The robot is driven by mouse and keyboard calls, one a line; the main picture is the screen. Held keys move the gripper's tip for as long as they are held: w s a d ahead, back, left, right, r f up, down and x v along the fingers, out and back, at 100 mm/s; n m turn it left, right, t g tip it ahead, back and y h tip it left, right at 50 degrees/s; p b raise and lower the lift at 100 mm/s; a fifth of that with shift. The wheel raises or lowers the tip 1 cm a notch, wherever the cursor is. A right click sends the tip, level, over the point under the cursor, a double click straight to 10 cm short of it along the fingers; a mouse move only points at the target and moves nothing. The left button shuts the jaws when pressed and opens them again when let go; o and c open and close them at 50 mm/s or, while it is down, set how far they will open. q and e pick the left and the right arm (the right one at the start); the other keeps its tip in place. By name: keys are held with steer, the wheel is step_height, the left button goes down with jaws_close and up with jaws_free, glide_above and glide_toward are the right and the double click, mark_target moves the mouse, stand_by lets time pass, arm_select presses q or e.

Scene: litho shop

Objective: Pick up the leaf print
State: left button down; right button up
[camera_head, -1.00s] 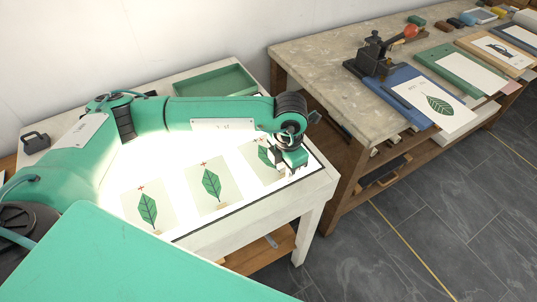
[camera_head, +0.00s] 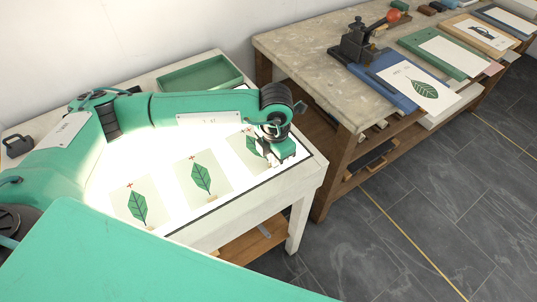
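Three leaf prints, each a green leaf on pale paper with a small red cross, lie in a row on the glowing light table (camera_head: 310,172): the left print (camera_head: 137,208), the middle print (camera_head: 202,178) and the right print (camera_head: 254,146). Another leaf print (camera_head: 424,90), on white paper, lies on a blue board (camera_head: 380,85) on the bench at right, overhanging its front edge. My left gripper (camera_head: 272,160) points down over the right print and hides part of it. Its fingers are too small to tell whether they are open or touch the paper. My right gripper is out of view.
A green tray (camera_head: 200,74) sits at the back of the light table. The stone-topped bench (camera_head: 300,50) holds a dark press (camera_head: 354,42), a green board (camera_head: 432,58) and other print boards. Open grey floor (camera_head: 400,225) lies in front.

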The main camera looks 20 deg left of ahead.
arm_select(q)
step_height(320, 180, up, 20)
steer(key=b, duration=0.2)
steer(key=shift+b, duration=0.35)
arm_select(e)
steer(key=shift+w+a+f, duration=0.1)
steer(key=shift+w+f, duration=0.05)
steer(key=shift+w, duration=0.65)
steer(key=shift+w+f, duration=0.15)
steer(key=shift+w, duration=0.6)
